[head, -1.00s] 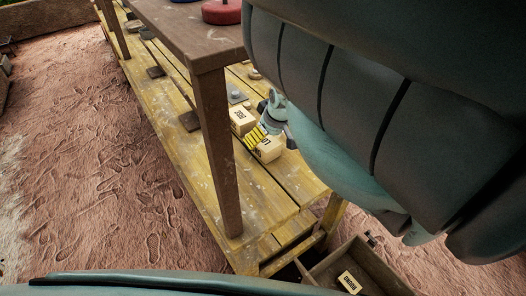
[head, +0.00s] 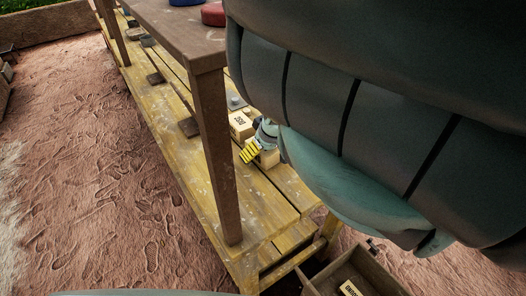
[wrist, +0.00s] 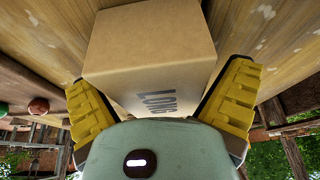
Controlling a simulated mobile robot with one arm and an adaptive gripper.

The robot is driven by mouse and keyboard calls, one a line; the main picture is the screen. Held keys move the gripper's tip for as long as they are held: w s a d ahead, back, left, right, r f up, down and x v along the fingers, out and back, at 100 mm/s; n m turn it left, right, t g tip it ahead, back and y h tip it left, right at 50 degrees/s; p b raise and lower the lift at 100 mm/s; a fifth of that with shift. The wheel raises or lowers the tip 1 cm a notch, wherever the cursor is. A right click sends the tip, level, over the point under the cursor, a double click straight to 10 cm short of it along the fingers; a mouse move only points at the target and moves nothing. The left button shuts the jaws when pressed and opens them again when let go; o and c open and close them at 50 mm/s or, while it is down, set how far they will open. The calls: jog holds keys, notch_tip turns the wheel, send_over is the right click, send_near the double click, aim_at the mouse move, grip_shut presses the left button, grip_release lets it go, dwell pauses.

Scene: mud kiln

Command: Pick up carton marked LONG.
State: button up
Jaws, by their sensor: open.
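The carton marked LONG (wrist: 150,50) is a tan box that fills the upper middle of the wrist view, its dark lettering facing my gripper. My gripper (wrist: 165,95) is open, with one yellow finger on each side of the carton's near end. I cannot tell whether the fingers touch it. In the head view the carton (head: 268,158) sits on the yellow slatted bench (head: 270,200), partly hidden by my gripper (head: 254,150) and arm.
Another marked carton (head: 241,124) stands just behind on the bench. A brown table leg (head: 215,150) and tabletop (head: 175,35) stand to the left, with a red object (head: 213,15) on top. An open wooden box (head: 355,275) holding a label-marked item is at the lower right.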

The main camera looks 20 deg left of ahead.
jog(key=shift+f, duration=0.2)
jog(key=shift+c, duration=0.3)
jog(key=c, duration=1.2)
jog(key=shift+c, duration=0.2)
